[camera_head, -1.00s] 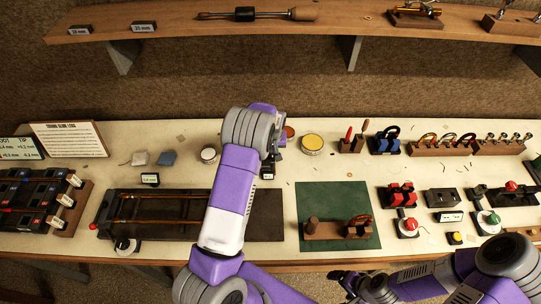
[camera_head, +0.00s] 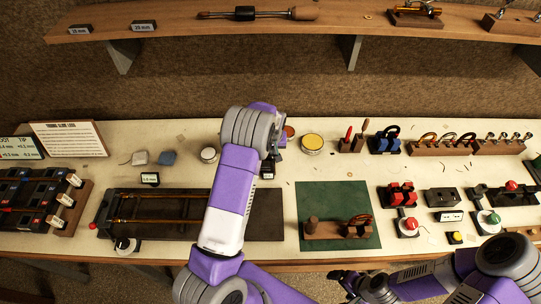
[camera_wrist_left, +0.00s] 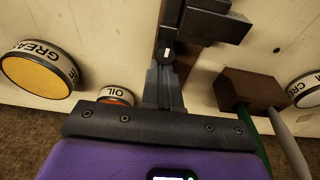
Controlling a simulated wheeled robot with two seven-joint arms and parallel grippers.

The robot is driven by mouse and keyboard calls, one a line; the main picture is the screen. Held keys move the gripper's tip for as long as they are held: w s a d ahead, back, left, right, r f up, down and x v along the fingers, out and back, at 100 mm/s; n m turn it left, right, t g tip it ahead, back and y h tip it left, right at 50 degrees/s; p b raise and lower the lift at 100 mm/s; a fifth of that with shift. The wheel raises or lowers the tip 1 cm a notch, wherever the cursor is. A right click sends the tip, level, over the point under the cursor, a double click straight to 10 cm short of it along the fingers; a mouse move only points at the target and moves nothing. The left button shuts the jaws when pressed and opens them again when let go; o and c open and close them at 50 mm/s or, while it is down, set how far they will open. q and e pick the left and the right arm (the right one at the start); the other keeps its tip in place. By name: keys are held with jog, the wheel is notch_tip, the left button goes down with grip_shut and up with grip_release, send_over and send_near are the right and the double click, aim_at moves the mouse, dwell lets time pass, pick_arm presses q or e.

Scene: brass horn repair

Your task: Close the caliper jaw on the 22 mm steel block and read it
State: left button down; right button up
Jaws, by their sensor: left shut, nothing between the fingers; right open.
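My left gripper (camera_wrist_left: 165,88) is shut with nothing between its fingers. In the left wrist view its tips are right at a dark part with a small white mark, by dark metal blocks (camera_wrist_left: 207,22) on a brown wooden base (camera_wrist_left: 185,62). This looks like the caliper; whether the tips touch it I cannot tell. In the head view my left arm hides most of that spot, leaving a small dark display (camera_head: 267,172) showing. I cannot pick out the 22 mm steel block or a reading. My right gripper (camera_head: 346,282) is open at the bench's front edge, away from the caliper.
A grease tin (camera_wrist_left: 38,72) and an oil tin (camera_wrist_left: 116,96) stand beside my left gripper. A wooden holder (camera_wrist_left: 248,90) with handled tools is on the other side. A green mat (camera_head: 315,195) with a wooden stand lies right of my left arm.

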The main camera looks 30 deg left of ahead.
pick_arm(q)
jog(key=shift+w+a, duration=0.2)
jog(key=shift+w, duration=0.15)
notch_tip(320, 180, up, 8)
jog(key=p, duration=0.4)
jog(key=shift+p, duration=0.35)
jog(key=shift+s+f, duration=0.1)
dwell(0.4)
